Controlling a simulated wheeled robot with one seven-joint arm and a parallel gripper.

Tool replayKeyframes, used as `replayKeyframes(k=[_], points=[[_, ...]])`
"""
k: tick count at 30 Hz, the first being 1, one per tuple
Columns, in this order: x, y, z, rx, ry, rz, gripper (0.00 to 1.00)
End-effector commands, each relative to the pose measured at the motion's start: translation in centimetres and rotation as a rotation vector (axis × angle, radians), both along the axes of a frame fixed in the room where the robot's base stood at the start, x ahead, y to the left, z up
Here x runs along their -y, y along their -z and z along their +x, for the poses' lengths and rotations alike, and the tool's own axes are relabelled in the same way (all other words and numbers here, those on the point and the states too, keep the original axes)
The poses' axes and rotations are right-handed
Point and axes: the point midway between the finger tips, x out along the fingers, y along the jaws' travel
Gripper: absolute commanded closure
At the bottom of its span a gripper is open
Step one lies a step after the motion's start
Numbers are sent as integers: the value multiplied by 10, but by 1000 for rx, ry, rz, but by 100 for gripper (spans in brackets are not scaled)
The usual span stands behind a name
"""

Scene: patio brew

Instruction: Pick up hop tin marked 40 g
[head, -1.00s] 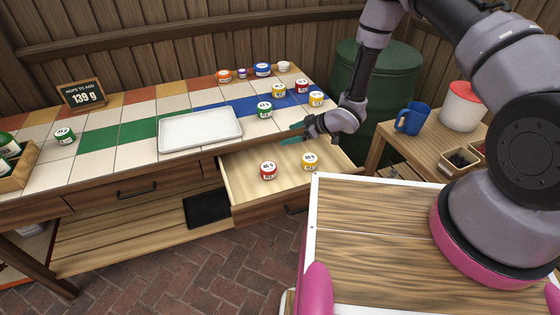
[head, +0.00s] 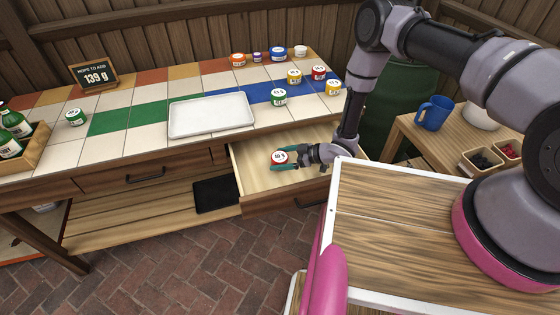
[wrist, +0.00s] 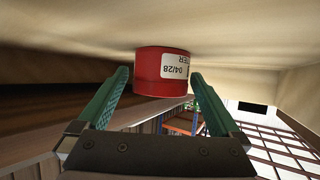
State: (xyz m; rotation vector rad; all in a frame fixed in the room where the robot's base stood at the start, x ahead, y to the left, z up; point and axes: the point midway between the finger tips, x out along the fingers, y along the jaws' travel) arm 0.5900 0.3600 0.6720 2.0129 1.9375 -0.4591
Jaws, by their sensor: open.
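A red hop tin (head: 280,157) with a white label stands in the open drawer (head: 250,180); its marking is too small to read surely. My gripper (head: 282,162) is low in the drawer with its teal fingers beside this tin. In the wrist view the red tin (wrist: 160,72) sits between the two open fingers (wrist: 160,84), with a gap on each side. Its label there shows "04/28", and no weight is legible. The yellow tin seen earlier in the drawer is now hidden, apparently behind my gripper.
On the tiled counter are a white tray (head: 211,115), a green tin (head: 279,97), and several other tins at the back right. A sign (head: 94,74) reads 139 g. A side table holds a blue mug (head: 434,113). The drawer walls are close around my gripper.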

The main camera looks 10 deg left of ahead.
Motion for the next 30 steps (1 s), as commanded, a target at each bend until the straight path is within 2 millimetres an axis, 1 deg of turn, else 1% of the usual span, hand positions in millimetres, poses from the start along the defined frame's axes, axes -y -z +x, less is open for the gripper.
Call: replayKeyframes(k=[3,8,9,11,12,14,15,23,26,29,30], points=[[-5,3,0,0,0,0,0],[-5,3,0,0,0,-1,0],[-5,3,0,0,0,-1,4],[-5,2,0,0,0,-1,27],[-5,2,0,0,0,-1,42],[-5,2,0,0,1,-1,65],[-5,2,0,0,0,-1,78],[-5,0,1,0,1,0,78],[-5,-11,1,0,2,0,78],[-5,-29,2,1,2,0,78],[-5,-38,2,0,3,1,78]])
